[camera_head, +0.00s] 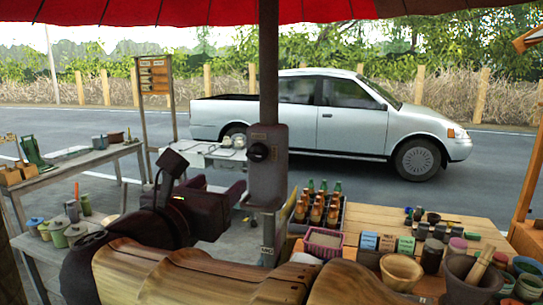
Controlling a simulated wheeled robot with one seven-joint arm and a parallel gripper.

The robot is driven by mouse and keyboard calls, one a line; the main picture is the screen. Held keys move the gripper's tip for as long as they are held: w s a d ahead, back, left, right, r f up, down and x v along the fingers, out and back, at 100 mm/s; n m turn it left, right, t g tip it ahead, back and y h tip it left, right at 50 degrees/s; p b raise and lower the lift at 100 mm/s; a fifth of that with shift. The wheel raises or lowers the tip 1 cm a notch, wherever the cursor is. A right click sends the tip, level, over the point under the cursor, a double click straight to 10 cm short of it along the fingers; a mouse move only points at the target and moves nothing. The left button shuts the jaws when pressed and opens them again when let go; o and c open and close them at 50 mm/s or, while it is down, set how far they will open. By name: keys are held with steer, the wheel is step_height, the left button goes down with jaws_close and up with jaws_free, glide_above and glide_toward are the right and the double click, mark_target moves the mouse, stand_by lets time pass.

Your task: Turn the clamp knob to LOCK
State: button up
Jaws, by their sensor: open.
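The clamp knob (258,152) is a round black knob on the front of a grey box (266,180) fixed to the dark umbrella pole (268,60). Small marks around the knob are too small to read, so I cannot tell its setting. My gripper (216,188), dark maroon and black, is left of the box and lower than the knob. It is open, with nothing seen between its fingers. It appears apart from the knob, though the depth between them is hard to judge. The knob's face is unobstructed.
A wooden table (470,232) at right holds a crate of bottles (322,208), a pink basket (323,243), small jars, a wooden bowl (401,270) and a mortar (470,278) with pestle. A grey side table (75,165) and lidded pots stand left. A silver pickup (335,120) is behind.

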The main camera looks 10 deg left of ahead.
mark_target(255, 156)
steer(key=w+p, duration=0.2)
steer(key=w, duration=0.3)
steer(key=w+d+p, duration=0.1)
steer(key=w+p, duration=0.2)
steer(key=w, duration=0.2)
steer(key=w+p, duration=0.2)
steer(key=w, duration=0.3)
steer(key=shift+w+d+r, duration=0.15)
steer(key=shift+w, duration=0.5)
steer(key=shift+c, duration=0.5)
steer(key=c, duration=0.9)
